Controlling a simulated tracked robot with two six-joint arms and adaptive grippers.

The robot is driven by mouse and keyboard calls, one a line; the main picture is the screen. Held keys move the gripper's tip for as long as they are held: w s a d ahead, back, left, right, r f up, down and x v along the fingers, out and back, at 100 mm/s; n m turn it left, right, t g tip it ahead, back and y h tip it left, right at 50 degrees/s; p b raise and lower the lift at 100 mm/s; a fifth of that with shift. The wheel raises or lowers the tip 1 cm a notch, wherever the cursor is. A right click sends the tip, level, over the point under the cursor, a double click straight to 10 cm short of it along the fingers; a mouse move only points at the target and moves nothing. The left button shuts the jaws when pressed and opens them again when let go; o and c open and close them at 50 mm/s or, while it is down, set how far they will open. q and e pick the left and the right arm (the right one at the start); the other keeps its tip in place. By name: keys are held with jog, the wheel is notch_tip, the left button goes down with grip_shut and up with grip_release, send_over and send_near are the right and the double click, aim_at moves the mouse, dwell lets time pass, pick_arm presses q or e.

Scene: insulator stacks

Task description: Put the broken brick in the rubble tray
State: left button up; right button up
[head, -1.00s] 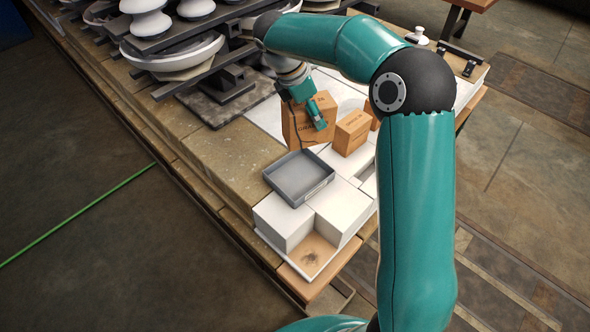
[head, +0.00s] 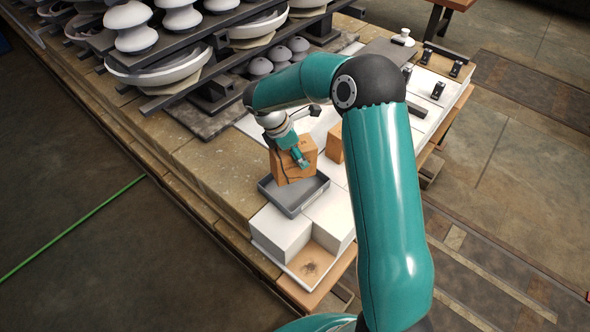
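An orange-brown brick (head: 285,170) with a dark jagged line down its face is at my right gripper (head: 299,157). One finger lies against the brick's near face; the other finger is hidden. The brick stands roughly upright over the back part of the grey rubble tray (head: 291,208), covering part of its floor and rear rim. I cannot tell whether its underside touches the tray floor. The visible front of the tray is empty. My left gripper is out of view.
A second brick (head: 335,146) stands just right of the held one, partly behind my arm. White blocks (head: 281,232) lie in front of the tray. Insulator stacks (head: 160,62) crowd the bench's back left. Small black fixtures (head: 438,90) stand at the right.

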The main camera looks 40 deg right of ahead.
aim_at(297, 169)
notch_tip(297, 169, down, 7)
jog(key=shift+f+p, duration=0.15)
jog(key=shift+p, duration=0.2)
jog(key=o, duration=1.1)
jog(key=shift+f, duration=0.1)
jog(key=o, duration=0.5)
jog(key=shift+c, duration=0.2)
jog(key=b+v, duration=0.2)
jog(key=v, duration=1)
jog(key=shift+a, duration=0.1)
